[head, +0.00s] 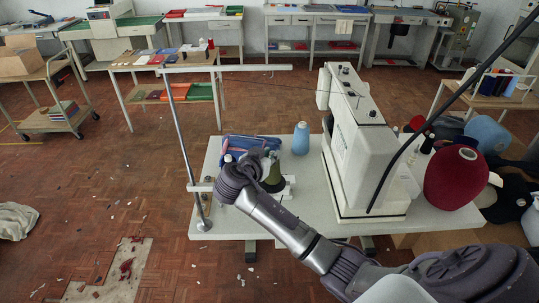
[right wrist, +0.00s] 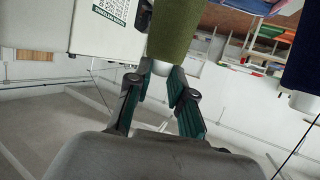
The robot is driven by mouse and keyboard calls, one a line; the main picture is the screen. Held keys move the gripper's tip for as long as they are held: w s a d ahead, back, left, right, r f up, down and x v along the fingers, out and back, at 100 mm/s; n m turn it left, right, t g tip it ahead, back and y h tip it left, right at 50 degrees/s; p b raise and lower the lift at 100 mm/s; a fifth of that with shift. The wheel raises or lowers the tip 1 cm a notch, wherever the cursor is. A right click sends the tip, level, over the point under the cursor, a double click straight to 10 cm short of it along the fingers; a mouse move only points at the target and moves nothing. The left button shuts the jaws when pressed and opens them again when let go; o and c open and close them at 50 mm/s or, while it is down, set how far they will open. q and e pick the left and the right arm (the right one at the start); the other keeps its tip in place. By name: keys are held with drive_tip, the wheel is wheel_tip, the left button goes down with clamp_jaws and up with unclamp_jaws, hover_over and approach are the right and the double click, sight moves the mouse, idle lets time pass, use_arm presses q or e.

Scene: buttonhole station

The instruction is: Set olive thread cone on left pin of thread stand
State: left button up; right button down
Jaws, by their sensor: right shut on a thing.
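The olive thread cone (right wrist: 175,35) fills the top middle of the right wrist view, with its white end between the fingertips of my right gripper (right wrist: 160,82). In the head view the olive cone (head: 273,177) shows as a dark olive shape beside my right gripper (head: 255,165), partly hidden by it. My right gripper is shut on the cone. The thread stand (head: 184,137) is a tall grey pole at the table's left end, with a long top arm and a lower crossbar. My gripper and arm cover much of the lower part; I cannot make out the left pin. My left gripper is not in view.
A light blue cone (head: 301,139) stands on the white table (head: 318,218), left of the white sewing machine (head: 362,150). A large dark red object (head: 455,178) is at the right. A navy cone (right wrist: 304,62) shows in the right wrist view.

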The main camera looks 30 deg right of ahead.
drive_tip(key=shift+f+b, duration=0.45)
drive_tip(key=shift+f, duration=0.05)
drive_tip(key=c, duration=0.9)
unclamp_jaws()
drive_tip(key=shift+c, duration=0.2)
drive_tip(key=v, duration=1.2)
